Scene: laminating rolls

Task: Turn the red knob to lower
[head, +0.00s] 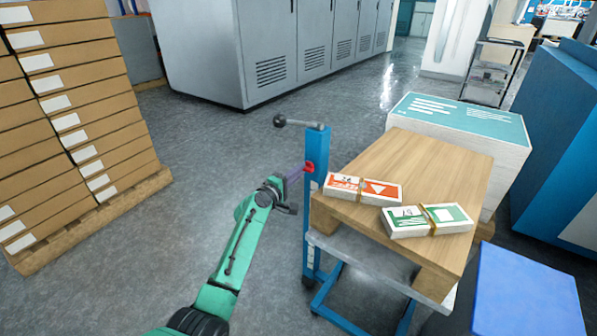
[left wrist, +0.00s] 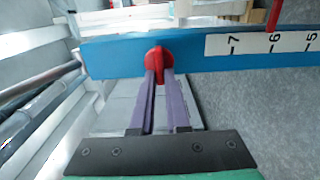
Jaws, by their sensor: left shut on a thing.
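The red knob (head: 309,167) sits on the side of a blue upright post (head: 316,145) of a lift cart. In the left wrist view the red knob (left wrist: 158,60) is on the blue post (left wrist: 120,54), which bears a white scale (left wrist: 265,42) marked 7, 6, 5. A red pointer (left wrist: 273,14) shows near the 6. My left gripper (head: 301,170) reaches the post from the left, and its purple fingers (left wrist: 159,75) are shut on the red knob, one on each side. My right gripper is not in view.
A wooden board (head: 430,165) on the cart carries an orange-banded bundle (head: 362,190) and a green-banded bundle (head: 428,220). Stacked cartons (head: 75,120) stand at left on a pallet. A blue block (head: 527,295) is at lower right. Grey floor is open left of the post.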

